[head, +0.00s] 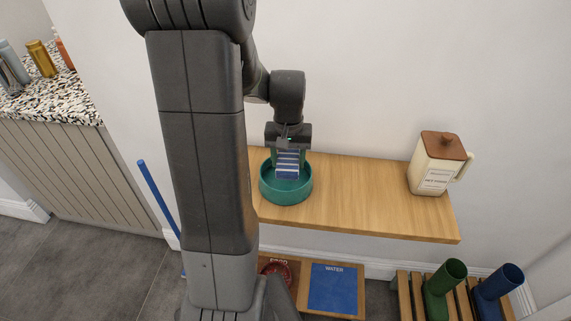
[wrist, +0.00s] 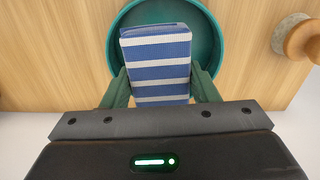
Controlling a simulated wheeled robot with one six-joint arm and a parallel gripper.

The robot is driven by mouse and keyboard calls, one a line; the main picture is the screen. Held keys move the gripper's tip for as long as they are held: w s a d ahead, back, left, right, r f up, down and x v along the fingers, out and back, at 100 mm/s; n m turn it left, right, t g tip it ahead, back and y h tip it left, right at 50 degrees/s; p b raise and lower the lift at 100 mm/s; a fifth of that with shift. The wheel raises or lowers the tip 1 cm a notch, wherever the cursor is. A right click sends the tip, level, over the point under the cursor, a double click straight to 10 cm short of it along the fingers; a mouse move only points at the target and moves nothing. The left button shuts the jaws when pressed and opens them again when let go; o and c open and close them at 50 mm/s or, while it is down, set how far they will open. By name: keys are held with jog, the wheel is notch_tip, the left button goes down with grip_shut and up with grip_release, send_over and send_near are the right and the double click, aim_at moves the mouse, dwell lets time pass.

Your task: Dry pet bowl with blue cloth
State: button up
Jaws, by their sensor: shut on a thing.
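A teal pet bowl (head: 286,189) stands on the wooden shelf, and its rim also shows in the wrist view (wrist: 208,22). My gripper (head: 288,165) points down over the bowl. It is shut on a blue-and-white striped cloth (wrist: 158,62), with a green finger on each side of it. The cloth (head: 287,160) is held at or inside the bowl's opening; I cannot tell whether it touches the bowl's floor. The lower part of the cloth and the far bowl wall are partly hidden by the gripper.
The wooden shelf (head: 360,200) has free room right of the bowl. A cream jar with a brown lid (head: 433,165) stands at its right end.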

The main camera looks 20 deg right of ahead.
notch_tip(320, 180, up, 7)
jog(key=p, duration=0.4)
jog(key=shift+f+p, duration=0.1)
jog(key=shift+p, duration=0.2)
jog(key=shift+f, duration=0.1)
